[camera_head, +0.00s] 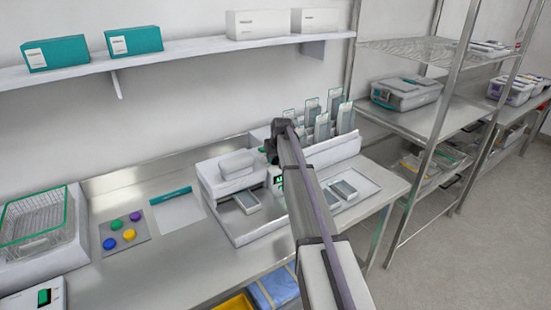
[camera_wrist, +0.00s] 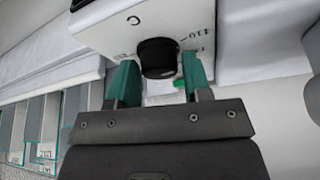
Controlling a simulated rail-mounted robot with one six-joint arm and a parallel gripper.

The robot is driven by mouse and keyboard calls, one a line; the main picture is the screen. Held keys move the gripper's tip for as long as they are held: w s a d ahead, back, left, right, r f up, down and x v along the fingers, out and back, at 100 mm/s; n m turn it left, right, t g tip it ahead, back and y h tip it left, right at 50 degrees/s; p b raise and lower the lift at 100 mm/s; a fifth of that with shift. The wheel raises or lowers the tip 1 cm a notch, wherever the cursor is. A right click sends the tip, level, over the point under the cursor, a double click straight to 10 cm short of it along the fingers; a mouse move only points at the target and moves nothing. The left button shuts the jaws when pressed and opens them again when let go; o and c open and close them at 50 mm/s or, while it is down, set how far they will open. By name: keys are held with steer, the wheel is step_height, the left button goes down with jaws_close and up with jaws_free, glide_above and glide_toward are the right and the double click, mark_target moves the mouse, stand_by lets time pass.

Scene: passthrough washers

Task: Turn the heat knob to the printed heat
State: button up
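The heat knob (camera_wrist: 157,57) is a dark round knob on a white panel (camera_wrist: 105,28) with printed scale marks around it; "110" is legible at its right, other marks are partly cut off or blurred. My gripper (camera_wrist: 160,66) has two green fingers, one on each side of the knob, with a visible gap on both sides. It is open and holds nothing. Where the knob points cannot be told.
Pouches stand in a white rack (camera_head: 335,150) behind my arm, and more pouches lie on a tray (camera_head: 367,184) to its right. Coloured discs on a mat (camera_head: 118,252) and a wire basket (camera_head: 40,222) are at the left. The front bench between is clear.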

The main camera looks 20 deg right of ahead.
steer(key=c, duration=0.5)
steer(key=shift+m, duration=0.4)
steer(key=m+h, duration=0.1)
steer(key=m, duration=0.2)
steer(key=shift+a+h, duration=0.1)
steer(key=shift+h, duration=0.2)
steer(key=shift+m+g+h, duration=0.5)
steer(key=shift+m+g, duration=0.2)
steer(key=shift+m, duration=1.3)
steer(key=o, duration=0.9)
